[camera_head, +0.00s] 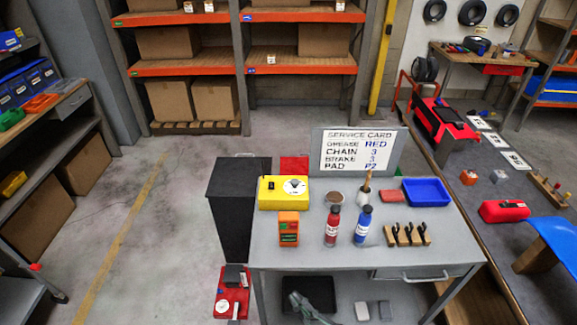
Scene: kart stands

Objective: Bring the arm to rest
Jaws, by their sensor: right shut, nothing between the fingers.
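My right gripper (298,298) shows at the bottom middle, in front of the lower part of the grey workbench (285,251). It is shut and empty, apart from the things on the benchtop. A dark shape behind it is partly hidden. My left gripper is out of view.
The benchtop holds a yellow box (270,198), an orange device (288,229), a red bottle (333,228), a blue bottle (362,226), a blue tray (428,192) and a service card (356,150). A black cabinet (236,195) stands left of it.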

